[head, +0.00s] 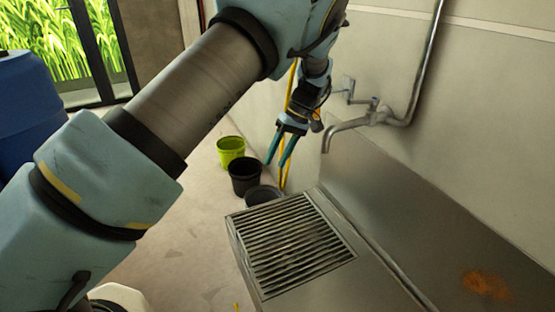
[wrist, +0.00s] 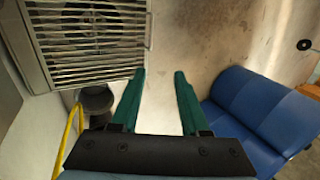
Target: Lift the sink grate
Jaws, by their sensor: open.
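The sink grate (head: 292,245) is a slatted metal grid lying flat in the top of the steel sink counter (head: 385,285). In the wrist view the grate (wrist: 92,38) fills the upper left, with a round dark shape under its slats. My gripper (head: 276,176) hangs beyond the far edge of the grate in the head view, pointing down, with its two teal fingers apart. In the wrist view my gripper (wrist: 160,75) is open and empty, its fingertips to the lower right of the grate. I see no contact between fingers and grate.
A tap (head: 345,127) sticks out from the wall right of my gripper. A green bucket (head: 231,150), a black bucket (head: 244,177) and a dark bucket (head: 263,195) stand on the floor past the counter. Blue seats (wrist: 262,110) show at right in the wrist view.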

